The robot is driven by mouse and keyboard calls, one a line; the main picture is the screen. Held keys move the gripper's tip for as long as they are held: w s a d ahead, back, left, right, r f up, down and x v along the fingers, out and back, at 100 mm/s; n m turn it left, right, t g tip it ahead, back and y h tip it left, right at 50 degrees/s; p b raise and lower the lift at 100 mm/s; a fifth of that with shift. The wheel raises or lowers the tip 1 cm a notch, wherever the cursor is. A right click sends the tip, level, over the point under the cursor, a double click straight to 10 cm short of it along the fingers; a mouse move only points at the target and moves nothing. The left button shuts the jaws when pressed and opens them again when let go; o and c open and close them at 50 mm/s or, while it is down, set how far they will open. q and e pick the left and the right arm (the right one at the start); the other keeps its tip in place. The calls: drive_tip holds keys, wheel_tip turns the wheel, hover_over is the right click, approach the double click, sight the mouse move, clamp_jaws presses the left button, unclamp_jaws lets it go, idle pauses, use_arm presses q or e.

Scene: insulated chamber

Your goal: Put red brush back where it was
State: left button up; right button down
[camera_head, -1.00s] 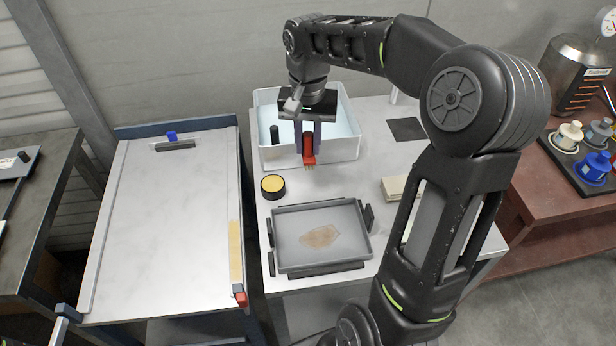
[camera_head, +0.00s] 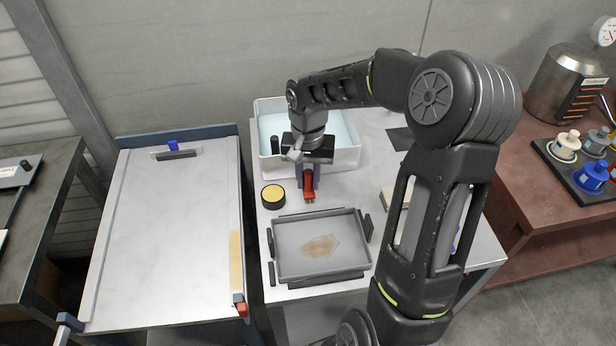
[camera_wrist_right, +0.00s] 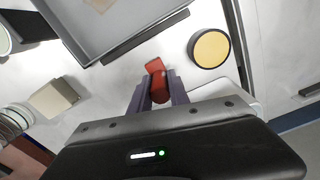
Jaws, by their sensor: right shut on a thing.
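The red brush (camera_head: 309,187) is held in my right gripper (camera_head: 309,178), which is shut on it. The brush hangs with its bristles pointing down, just behind the grey tray (camera_head: 277,259) with a brownish patch in it. In the right wrist view the red brush (camera_wrist_right: 156,78) shows between the two fingers of my right gripper (camera_wrist_right: 158,92). Whether the bristles touch the table cannot be told. The white bin (camera_head: 345,160) stands behind the gripper. My left gripper is not in view.
A round black container with a yellow top (camera_head: 273,196) stands left of the brush. A beige block (camera_head: 388,200) lies to the right. A black upright handle (camera_head: 275,145) shows in the bin. A white board table (camera_head: 165,240) is at the left.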

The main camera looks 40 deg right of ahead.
drive_tip(key=c, duration=1.7)
unclamp_jaws()
drive_tip(key=shift+f, duration=0.15)
drive_tip(key=o, duration=0.5)
drive_tip(key=shift+c, duration=0.2)
wheel_tip(320, 180, up, 12)
drive_tip(key=shift+r+b, duration=0.25)
drive_tip(key=shift+b, duration=0.2)
drive_tip(key=shift+s+f, duration=0.1)
